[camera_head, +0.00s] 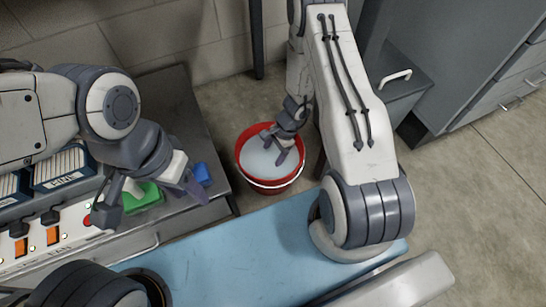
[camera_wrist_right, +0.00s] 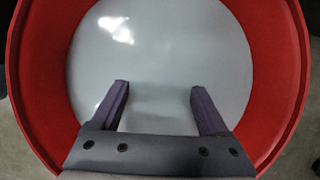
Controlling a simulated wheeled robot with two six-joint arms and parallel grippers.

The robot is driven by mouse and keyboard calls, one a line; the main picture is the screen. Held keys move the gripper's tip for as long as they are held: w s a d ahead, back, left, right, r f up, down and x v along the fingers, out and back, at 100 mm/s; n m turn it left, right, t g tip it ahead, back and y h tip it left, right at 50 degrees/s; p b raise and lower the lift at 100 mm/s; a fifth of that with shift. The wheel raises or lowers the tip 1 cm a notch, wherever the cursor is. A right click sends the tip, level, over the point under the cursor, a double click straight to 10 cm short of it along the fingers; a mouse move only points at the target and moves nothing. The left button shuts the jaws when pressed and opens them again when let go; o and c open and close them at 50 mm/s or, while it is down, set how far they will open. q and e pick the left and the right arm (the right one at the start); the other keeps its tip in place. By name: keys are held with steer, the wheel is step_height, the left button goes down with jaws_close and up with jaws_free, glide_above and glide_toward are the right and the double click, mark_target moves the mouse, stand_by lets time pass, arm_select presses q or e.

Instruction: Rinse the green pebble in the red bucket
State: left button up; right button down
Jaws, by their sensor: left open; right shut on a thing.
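The red bucket (camera_head: 240,165) stands on the floor and holds greyish, cloudy water (camera_head: 262,160). My right gripper (camera_head: 283,152) reaches down into the bucket. In the right wrist view its two fingers (camera_wrist_right: 160,92) stand apart over the water within the red bucket wall (camera_wrist_right: 285,65), their tips seeming to dip in. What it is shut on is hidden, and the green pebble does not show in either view. My left gripper (camera_head: 148,203) is open above the grey bench, over a flat green block.
The green block (camera_head: 146,194) and a small blue block (camera_head: 202,173) lie on the grey bench (camera_head: 180,105) at left, near blue file boxes (camera_head: 62,168). A light-blue surface (camera_head: 235,250) lies in front.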

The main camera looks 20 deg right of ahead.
steer(key=shift+a, duration=0.45)
steer(key=shift+d, duration=0.15)
steer(key=shift+d+p, duration=0.55)
steer(key=shift+d, duration=0.7)
steer(key=shift+a, duration=0.1)
steer(key=shift+a+b, duration=0.65)
steer(key=shift+a, duration=0.65)
steer(key=shift+d, duration=0.2)
steer(key=shift+d+r, duration=0.1)
steer(key=shift+d, duration=0.05)
steer(key=shift+d+p, duration=0.75)
steer(key=shift+d, duration=0.3)
